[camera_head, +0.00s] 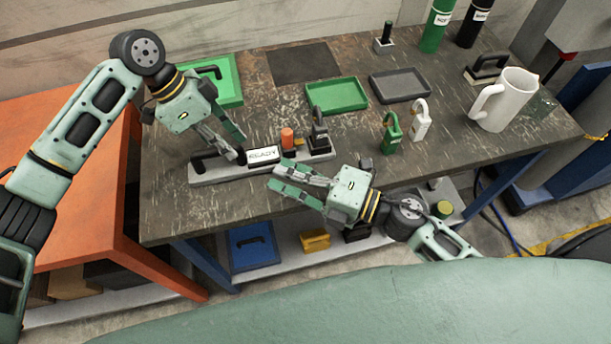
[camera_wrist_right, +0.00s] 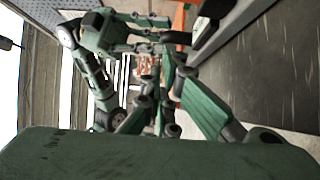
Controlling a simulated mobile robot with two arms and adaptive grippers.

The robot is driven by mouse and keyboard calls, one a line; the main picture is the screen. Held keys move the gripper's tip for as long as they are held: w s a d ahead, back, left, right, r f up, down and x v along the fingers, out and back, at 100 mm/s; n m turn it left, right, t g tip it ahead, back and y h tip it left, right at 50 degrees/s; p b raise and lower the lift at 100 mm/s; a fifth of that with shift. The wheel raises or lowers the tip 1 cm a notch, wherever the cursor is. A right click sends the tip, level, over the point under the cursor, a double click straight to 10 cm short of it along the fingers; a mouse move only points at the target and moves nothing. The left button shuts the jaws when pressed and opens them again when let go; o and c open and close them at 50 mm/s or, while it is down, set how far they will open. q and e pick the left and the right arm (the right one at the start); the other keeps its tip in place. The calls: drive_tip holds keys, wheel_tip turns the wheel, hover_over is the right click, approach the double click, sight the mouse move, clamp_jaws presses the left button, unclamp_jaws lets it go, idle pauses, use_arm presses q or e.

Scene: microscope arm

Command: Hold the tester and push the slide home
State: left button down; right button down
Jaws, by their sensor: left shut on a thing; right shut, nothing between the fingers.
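The tester (camera_head: 225,178) is a long light-grey base lying along the front of the dark table. It carries a black handle at its left end, a white block (camera_head: 263,156) marked READY, an orange knob (camera_head: 287,138) and a dark upright part (camera_head: 319,135) at the right. I cannot tell which part is the slide. My left gripper (camera_head: 235,150) is shut on the tester's black handle (camera_head: 205,162), partly hidden by its fingers. My right gripper (camera_head: 272,180) is shut and empty, in front of the tester's base; its fingers also show in the right wrist view (camera_wrist_right: 170,95).
Behind the tester lie a green tray (camera_head: 337,107) and a grey tray (camera_head: 400,97). A green padlock (camera_head: 391,142) and a white padlock (camera_head: 420,120) stand to the right, before a white jug (camera_head: 503,100).

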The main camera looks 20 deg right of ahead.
sight(285, 156)
drive_tip(key=x, duration=0.3)
drive_tip(key=shift+w+a+r, duration=0.1)
drive_tip(key=shift+w+a, duration=0.15)
drive_tip(key=shift+w, duration=0.05)
drive_tip(key=w+d, duration=0.1)
drive_tip(key=d, duration=0.1)
drive_tip(key=shift+w+d, duration=0.3)
drive_tip(key=shift+w, duration=0.1)
drive_tip(key=shift+w+d, duration=0.2)
drive_tip(key=shift+d, duration=0.2)
drive_tip(key=shift+d, duration=0.1)
drive_tip(key=shift+d, duration=1.5)
drive_tip(key=shift+a, duration=0.1)
drive_tip(key=s+a, duration=0.2)
drive_tip(key=a, duration=0.1)
drive_tip(key=shift+s+f, duration=0.25)
drive_tip(key=shift+s, duration=0.1)
drive_tip(key=v, duration=0.9)
drive_tip(key=shift+d+r, duration=0.15)
